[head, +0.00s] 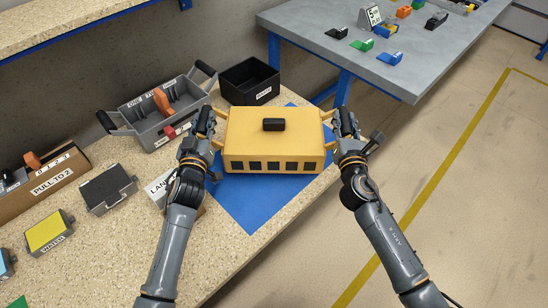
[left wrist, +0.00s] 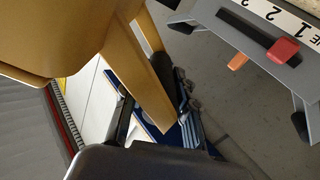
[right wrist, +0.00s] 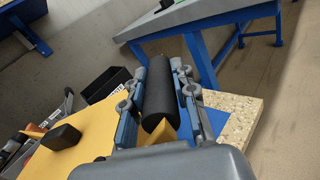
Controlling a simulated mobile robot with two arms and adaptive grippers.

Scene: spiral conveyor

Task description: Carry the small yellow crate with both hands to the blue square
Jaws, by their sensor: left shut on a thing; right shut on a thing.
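The small yellow crate (head: 273,139) is in the middle of the head view, over the blue square (head: 250,208). A black block (head: 273,125) is on its top. Blue shows around the crate's back and front; whether the crate touches it I cannot tell. My left gripper (head: 207,125) is shut on the crate's left handle, and my right gripper (head: 343,125) is shut on its right handle. In the right wrist view, the jaws (right wrist: 163,100) close around a black handle grip (right wrist: 157,90). In the left wrist view, the crate's yellow side (left wrist: 70,35) hides part of the handle.
A grey tote (head: 150,115) and a black bin (head: 250,82) stand behind the crate. A white-labelled box (head: 158,188) is close beside my left arm. A grey table (head: 400,70) stands at the back right. Open floor (head: 470,200) lies right of the counter.

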